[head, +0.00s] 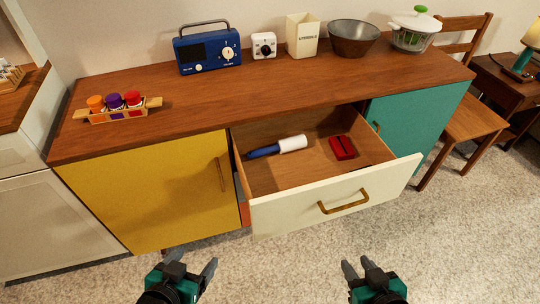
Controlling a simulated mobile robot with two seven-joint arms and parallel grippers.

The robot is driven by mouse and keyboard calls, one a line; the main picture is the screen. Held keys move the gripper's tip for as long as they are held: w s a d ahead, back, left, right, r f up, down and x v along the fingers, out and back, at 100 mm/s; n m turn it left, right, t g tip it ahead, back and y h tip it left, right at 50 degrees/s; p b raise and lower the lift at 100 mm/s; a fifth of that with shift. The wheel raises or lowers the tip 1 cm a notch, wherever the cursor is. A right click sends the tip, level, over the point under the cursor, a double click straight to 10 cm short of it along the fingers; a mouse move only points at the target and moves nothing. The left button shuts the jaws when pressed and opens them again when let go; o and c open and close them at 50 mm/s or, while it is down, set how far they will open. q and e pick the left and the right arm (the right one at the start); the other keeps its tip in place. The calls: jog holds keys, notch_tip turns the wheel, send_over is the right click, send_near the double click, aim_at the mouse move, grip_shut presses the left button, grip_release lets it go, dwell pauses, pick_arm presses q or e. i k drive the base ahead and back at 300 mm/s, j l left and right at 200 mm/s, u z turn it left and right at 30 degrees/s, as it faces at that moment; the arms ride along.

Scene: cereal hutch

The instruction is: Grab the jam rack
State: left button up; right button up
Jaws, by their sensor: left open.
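The jam rack (118,116) is a light wooden tray with handle tabs at both ends. It holds three small jars with orange, purple and red lids, and it stands on the left part of the hutch top (190,108). My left gripper (193,264) is open and empty, low in the head view in front of the yellow door, below and right of the rack. My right gripper (358,264) shows two spread fingers and is empty, in front of the drawer. Both are well apart from the rack.
The cream drawer (335,200) is pulled out, with a blue-handled white roller (280,146) and a red item (342,148) inside. A blue radio (208,52), small clock (264,45), cream canister (302,35), bowl (352,38) and salad spinner (414,32) line the back. The top's front middle is clear.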

aim_at(127, 113)
jog(key=j+u, duration=0.1)
jog(key=j, duration=0.45)
jog(key=i+j+u, duration=0.1)
jog(key=j, duration=0.45)
jog(key=j+u, duration=0.1)
jog(key=j, duration=0.45)
jog(key=i+j+u, duration=0.1)
jog(key=j, duration=0.45)
